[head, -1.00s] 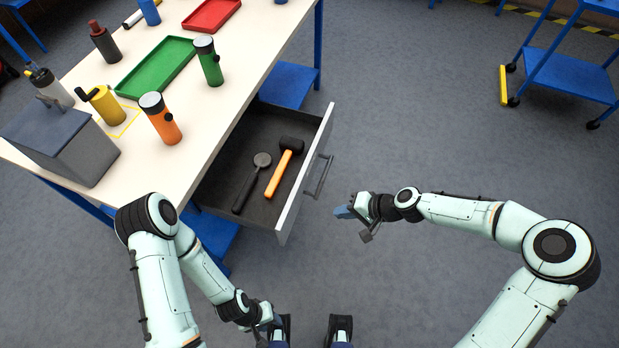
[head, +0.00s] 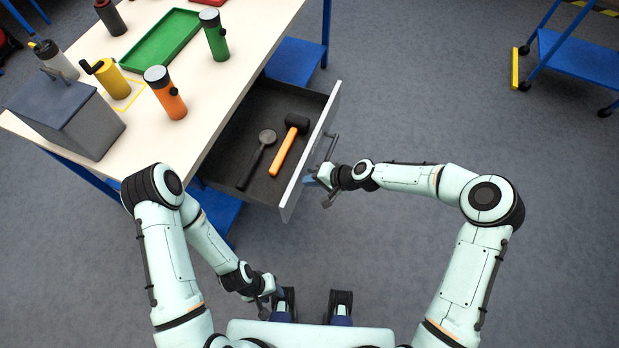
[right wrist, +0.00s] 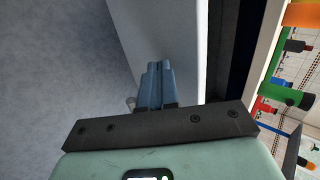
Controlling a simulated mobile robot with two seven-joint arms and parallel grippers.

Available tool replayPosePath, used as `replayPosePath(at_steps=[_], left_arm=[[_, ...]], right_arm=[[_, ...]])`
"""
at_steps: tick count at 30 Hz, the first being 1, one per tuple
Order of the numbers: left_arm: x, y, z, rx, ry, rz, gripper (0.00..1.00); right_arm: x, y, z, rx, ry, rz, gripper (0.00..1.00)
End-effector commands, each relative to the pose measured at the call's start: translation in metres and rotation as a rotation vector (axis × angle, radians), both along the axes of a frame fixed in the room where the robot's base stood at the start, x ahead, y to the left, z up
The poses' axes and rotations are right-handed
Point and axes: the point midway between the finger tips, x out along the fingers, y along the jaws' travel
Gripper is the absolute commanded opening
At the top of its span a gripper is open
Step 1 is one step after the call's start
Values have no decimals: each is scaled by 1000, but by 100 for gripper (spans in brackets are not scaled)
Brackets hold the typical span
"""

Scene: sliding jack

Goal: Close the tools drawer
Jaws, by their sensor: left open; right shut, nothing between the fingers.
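The tools drawer (head: 238,193) is open, pulled out from under the workbench, with a grey front panel (head: 309,150) and a dark bar handle (head: 327,150). A hammer with an orange handle (head: 283,155) and a dark round-headed tool (head: 257,160) lie inside. My right gripper (head: 314,181) is shut and empty at the outer face of the front panel, near the handle's lower end. In the right wrist view its blue fingers (right wrist: 156,84) point at the pale panel (right wrist: 170,40); I cannot tell whether they touch. My left gripper (head: 270,301) is open, low in front of my base.
The white workbench top (head: 215,85) holds a green tray (head: 160,38), several bottles and flashlights, including an orange one (head: 166,95), and a grey box (head: 68,112). A blue cart (head: 580,60) stands far right. The floor right of the drawer is clear.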

Motion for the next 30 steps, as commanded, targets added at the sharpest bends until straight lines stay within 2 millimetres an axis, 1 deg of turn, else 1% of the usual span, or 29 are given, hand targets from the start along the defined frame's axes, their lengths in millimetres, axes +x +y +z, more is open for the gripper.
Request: replayPosePath(at_steps=[3, 13, 17, 20, 23, 26, 30], left_arm=[[0, 0, 1, 0, -1, 0, 42], [0, 0, 1, 0, -1, 0, 42], [0, 0, 0, 0, 0, 0, 42], [0, 0, -2, 0, 0, 0, 42], [-1, 0, -4, 1, 2, 0, 42], [-3, 0, -8, 0, 3, 0, 42], [-4, 0, -13, 1, 5, 0, 42]], right_arm=[[2, 4, 0, -1, 0, -1, 0], [2, 5, 0, -1, 0, -1, 0], [3, 9, 0, 0, -1, 1, 0], [5, 18, -1, 1, -1, 2, 0], [9, 32, -1, 1, -1, 4, 0], [15, 52, -1, 1, -4, 6, 0], [25, 83, -1, 1, -4, 5, 0]])
